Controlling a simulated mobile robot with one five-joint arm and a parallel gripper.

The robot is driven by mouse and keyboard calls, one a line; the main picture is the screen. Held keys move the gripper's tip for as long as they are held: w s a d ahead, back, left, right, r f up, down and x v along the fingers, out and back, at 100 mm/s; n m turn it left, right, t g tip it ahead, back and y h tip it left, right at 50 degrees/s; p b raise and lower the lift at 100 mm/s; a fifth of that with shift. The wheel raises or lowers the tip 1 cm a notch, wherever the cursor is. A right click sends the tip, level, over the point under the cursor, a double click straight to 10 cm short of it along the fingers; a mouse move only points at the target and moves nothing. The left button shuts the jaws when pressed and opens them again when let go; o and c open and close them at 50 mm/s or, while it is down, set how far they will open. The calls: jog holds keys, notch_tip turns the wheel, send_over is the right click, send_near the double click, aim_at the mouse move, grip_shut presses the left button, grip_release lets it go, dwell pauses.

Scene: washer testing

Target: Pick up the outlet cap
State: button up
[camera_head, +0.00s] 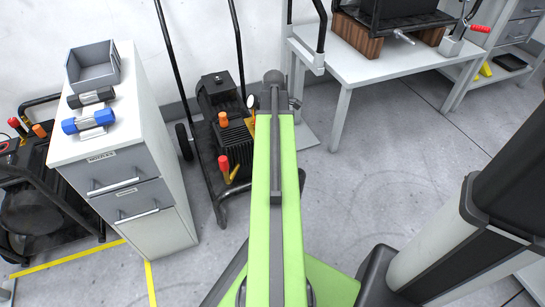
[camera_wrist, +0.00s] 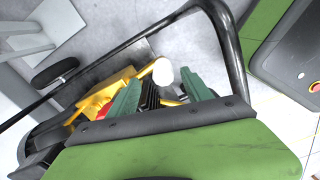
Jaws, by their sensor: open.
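The washer (camera_head: 212,160), a black machine on a wheeled frame, stands left of my green arm in the head view. It bears an orange cap (camera_head: 223,119) and a red cap (camera_head: 224,163) with a yellow piece beside it. I cannot tell which is the outlet cap. In the wrist view my gripper (camera_wrist: 160,77) is open, its two teal fingers apart and nothing held between them. Beyond the fingers show a white round gauge (camera_wrist: 163,72), yellow parts (camera_wrist: 118,80) and black fins. A red part (camera_wrist: 103,112) lies left of the left finger, partly hidden.
A white drawer cabinet (camera_head: 130,170) with a grey bin (camera_head: 93,66) and a blue-ended part (camera_head: 88,122) stands at left. A white table (camera_head: 375,62) is at the back right. The washer's black handle bar (camera_wrist: 232,55) curves close to my gripper. The floor at right is clear.

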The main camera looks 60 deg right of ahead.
jog(key=shift+f, duration=0.1)
jog(key=f+b, duration=0.5)
jog(key=shift+s+a+f, duration=0.15)
jog(key=shift+a+f, duration=0.05)
jog(key=shift+r, duration=0.2)
grip_shut()
